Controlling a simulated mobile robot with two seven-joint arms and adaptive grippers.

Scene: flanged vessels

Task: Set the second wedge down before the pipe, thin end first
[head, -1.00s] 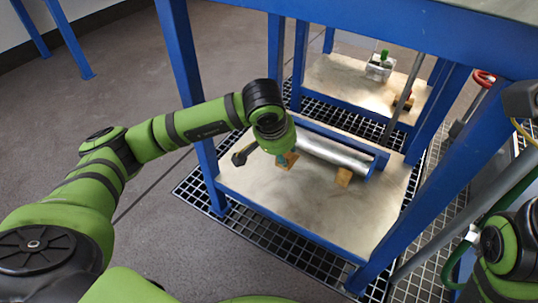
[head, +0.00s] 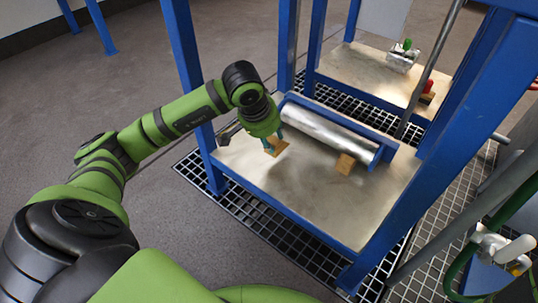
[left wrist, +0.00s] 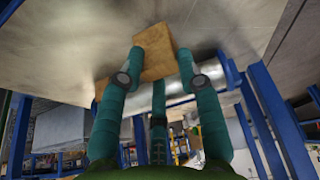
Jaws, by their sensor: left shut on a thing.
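The metal pipe (head: 325,132) lies on the lower shelf (head: 320,205) of the blue frame, along its back blue rail. One wooden wedge (head: 346,164) sits against the front of the pipe near its right end. My left gripper (head: 272,146) is shut on a second wooden wedge (head: 280,146), in front of the pipe's left part. The left wrist view shows this held wedge (left wrist: 155,52) between the fingertips, with the pipe (left wrist: 208,78) beyond it. Its thin end and any gap to the shelf cannot be made out. My right gripper is out of view.
Blue posts (head: 190,90) and a slanting blue leg (head: 440,135) bound the shelf. A second shelf (head: 365,72) behind carries a small metal part with a green top (head: 403,57). Black floor grating (head: 255,218) surrounds the shelf. The shelf's front middle is bare.

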